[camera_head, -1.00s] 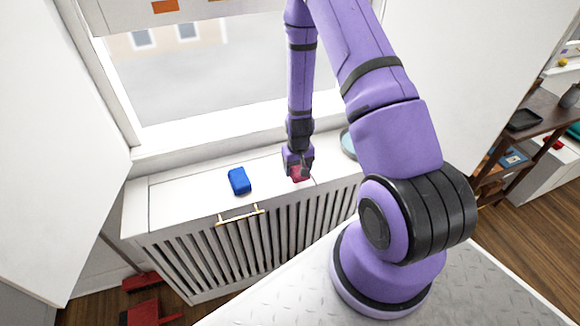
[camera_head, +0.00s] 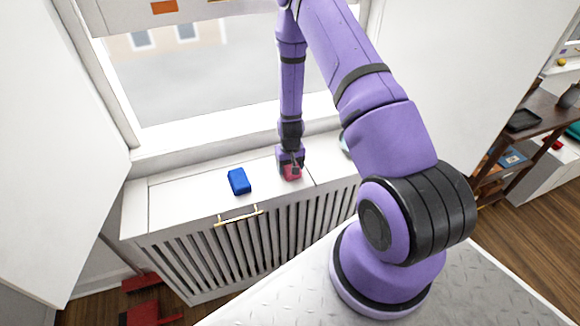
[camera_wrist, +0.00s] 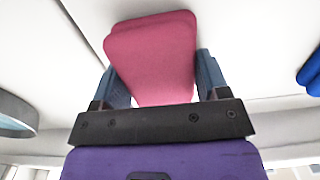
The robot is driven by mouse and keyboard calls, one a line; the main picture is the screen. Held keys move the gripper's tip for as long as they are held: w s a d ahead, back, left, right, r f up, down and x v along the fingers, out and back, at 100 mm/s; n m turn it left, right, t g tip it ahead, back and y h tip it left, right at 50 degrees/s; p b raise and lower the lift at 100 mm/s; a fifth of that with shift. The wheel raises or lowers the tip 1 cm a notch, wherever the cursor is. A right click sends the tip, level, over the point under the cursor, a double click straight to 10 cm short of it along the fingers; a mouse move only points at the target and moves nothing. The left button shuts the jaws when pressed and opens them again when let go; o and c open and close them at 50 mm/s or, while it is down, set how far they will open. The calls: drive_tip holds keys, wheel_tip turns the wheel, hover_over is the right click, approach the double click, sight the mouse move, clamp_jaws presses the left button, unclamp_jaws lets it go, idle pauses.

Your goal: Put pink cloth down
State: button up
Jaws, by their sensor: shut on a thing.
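The pink cloth (camera_head: 292,173) is folded into a small pad at the end of my arm, over the white radiator cover's top (camera_head: 205,191). In the wrist view the pink cloth (camera_wrist: 150,52) sits between the two blue-grey fingers of my gripper (camera_wrist: 160,75), which are shut on its sides. In the head view my gripper (camera_head: 291,166) points down and partly hides the cloth. I cannot tell whether the cloth touches the surface below.
A blue folded cloth (camera_head: 239,181) lies on the cover to the left of my gripper. It also shows in the wrist view (camera_wrist: 314,72). A round pale-blue object (camera_head: 345,143) stands to the right, partly hidden by my arm. The window is behind.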

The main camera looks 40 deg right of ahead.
drive_tip(key=o, duration=1)
drive_tip(key=shift+f, duration=0.1)
